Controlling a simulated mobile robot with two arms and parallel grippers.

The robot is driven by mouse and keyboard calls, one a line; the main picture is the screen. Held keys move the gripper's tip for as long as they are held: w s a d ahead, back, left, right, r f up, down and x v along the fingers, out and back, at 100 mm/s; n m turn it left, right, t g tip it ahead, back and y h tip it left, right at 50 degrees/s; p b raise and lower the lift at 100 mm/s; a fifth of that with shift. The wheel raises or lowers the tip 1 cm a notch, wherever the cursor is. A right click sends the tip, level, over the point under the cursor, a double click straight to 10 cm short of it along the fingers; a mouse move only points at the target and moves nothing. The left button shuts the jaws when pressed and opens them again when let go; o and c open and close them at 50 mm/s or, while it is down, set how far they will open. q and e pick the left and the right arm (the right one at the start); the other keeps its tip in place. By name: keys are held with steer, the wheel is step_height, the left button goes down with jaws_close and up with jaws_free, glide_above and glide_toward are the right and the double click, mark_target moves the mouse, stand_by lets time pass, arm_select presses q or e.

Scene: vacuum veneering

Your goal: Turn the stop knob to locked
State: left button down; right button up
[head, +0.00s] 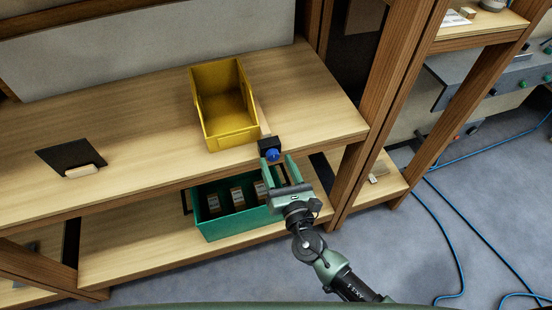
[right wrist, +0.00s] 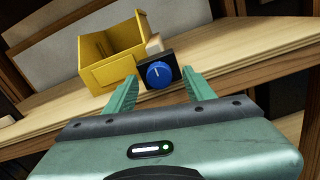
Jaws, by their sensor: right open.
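The stop knob is a round blue knob (head: 272,155) on a small black block (head: 269,143) at the front edge of the upper shelf. In the right wrist view the blue knob (right wrist: 160,74) shows a pale pointer line that stands nearly upright. My right gripper (head: 276,163) is open, with its green fingers to either side of the knob in the head view. In the right wrist view the open fingers (right wrist: 160,88) point at the knob, which shows between their tips. I cannot tell whether the fingers touch it. My left gripper is not in view.
A yellow bin (head: 228,137) stands on the upper shelf (head: 140,135) just behind the knob's block. A green crate (head: 235,224) with several small boxes is on the lower shelf. A dark plate (head: 66,155) lies at the left. A wooden post (head: 375,110) rises at the right.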

steer(key=shift+w+a, duration=0.25)
steer(key=shift+w, duration=0.3)
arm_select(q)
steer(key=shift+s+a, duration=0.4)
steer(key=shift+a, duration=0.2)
arm_select(e)
jaws_close()
